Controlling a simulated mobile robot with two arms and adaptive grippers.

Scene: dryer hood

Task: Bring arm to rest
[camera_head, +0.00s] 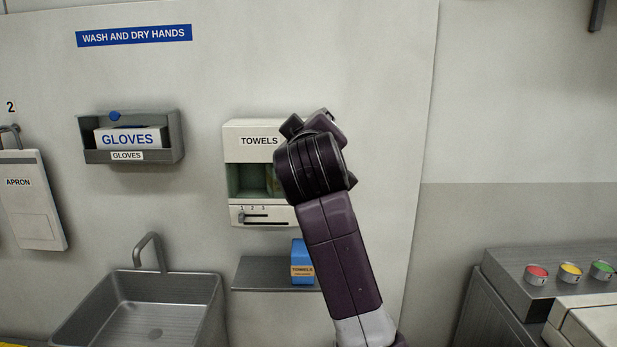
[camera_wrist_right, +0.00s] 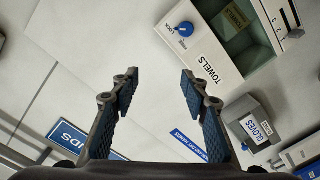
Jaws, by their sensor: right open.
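My right arm (camera_head: 338,240) rises from the bottom of the head view, upright in front of the wall. Its wrist covers the right side of the white towel dispenser (camera_head: 250,145). The gripper itself is mostly hidden behind the wrist there. In the right wrist view my right gripper (camera_wrist_right: 158,82) is open, with nothing between its blue-padded fingers. The towel dispenser also shows beyond the fingers in that view (camera_wrist_right: 215,52), with a blue lock knob (camera_wrist_right: 185,29) on its face. My left gripper is not in view.
A gloves holder (camera_head: 178,135) hangs on the wall above a steel sink (camera_head: 205,300). A blue towel pack (camera_head: 302,262) stands on a shelf (camera_head: 262,276) below the dispenser. An apron dispenser (camera_head: 30,205) is at left. Red, yellow and green buttons (camera_head: 571,272) sit on a console at right.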

